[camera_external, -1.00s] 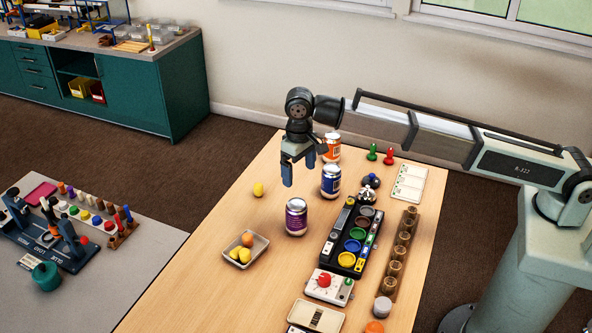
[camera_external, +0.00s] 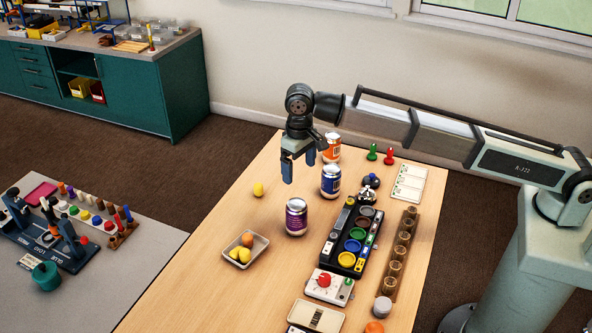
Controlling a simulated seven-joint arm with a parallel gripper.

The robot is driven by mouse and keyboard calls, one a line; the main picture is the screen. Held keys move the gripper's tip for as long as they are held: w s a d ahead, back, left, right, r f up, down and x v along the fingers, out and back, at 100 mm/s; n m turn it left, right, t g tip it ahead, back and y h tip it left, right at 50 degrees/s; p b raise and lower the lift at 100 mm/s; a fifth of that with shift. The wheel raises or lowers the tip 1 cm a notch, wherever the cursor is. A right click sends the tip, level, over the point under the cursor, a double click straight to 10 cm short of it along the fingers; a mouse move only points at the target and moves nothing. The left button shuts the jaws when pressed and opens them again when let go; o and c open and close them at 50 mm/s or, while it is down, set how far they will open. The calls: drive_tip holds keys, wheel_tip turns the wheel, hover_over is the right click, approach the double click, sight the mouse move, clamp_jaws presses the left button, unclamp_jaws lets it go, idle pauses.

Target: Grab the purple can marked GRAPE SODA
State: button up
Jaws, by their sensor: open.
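The purple can (camera_external: 296,217) stands upright on the wooden table, left of the black tray of coloured cups. Its label is too small to read. My gripper (camera_external: 299,170) points down above the table, its blue fingers apart with nothing between them. In the picture it is above the purple can and apart from it. A blue can (camera_external: 331,181) stands upright just right of the gripper, and an orange can (camera_external: 331,147) stands behind it, partly hidden by my gripper.
A small tray (camera_external: 262,240) with yellow and orange pieces lies left of the purple can. A black tray (camera_external: 329,252) of coloured cups lies to its right. A yellow piece (camera_external: 258,190) lies alone on the left. The table between it and the purple can is clear.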

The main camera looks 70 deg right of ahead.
drive_tip(key=shift+o, duration=0.6)
